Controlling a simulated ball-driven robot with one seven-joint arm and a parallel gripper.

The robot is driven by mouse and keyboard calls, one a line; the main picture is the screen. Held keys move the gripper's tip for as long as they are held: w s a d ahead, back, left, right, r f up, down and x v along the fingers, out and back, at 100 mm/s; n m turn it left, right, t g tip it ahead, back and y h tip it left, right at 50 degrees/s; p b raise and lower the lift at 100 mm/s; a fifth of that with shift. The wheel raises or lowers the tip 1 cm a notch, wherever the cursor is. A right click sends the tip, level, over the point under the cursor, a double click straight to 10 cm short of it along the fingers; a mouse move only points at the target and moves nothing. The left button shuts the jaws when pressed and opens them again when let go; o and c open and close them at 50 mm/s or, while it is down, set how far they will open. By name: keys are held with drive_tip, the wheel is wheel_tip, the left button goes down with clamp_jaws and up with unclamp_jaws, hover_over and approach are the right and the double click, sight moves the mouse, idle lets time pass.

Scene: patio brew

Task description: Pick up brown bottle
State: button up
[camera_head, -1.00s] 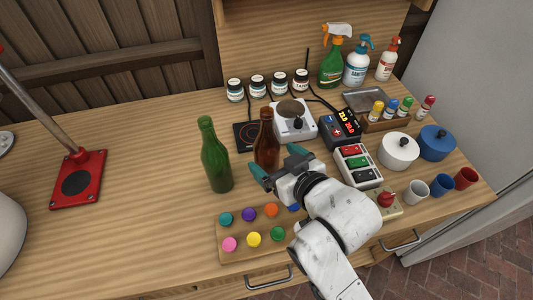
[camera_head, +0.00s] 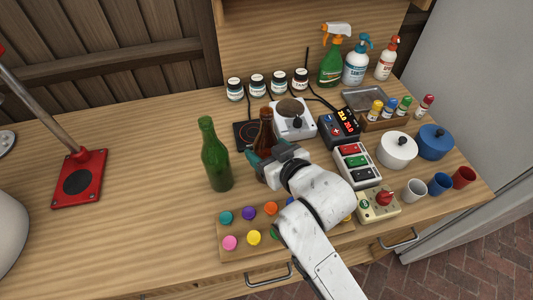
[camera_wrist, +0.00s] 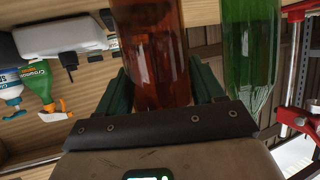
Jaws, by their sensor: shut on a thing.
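The brown bottle (camera_head: 264,127) stands upright on the wooden counter, just right of the green bottle (camera_head: 215,155). My gripper (camera_head: 266,163) is around the brown bottle's body and shut on it. In the wrist view the brown bottle (camera_wrist: 152,50) fills the space between my green fingers, and the green bottle (camera_wrist: 250,45) stands close beside it on the right.
A tray of coloured caps (camera_head: 228,243) lies in front. A scale with a round top (camera_head: 292,117) and a switch box (camera_head: 357,165) stand to the right. A red-based press (camera_head: 77,180) stands at left. The counter between it and the green bottle is clear.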

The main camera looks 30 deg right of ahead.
drive_tip(key=c, duration=0.5)
drive_tip(key=shift+r, duration=0.1)
drive_tip(key=shift+c, duration=0.2)
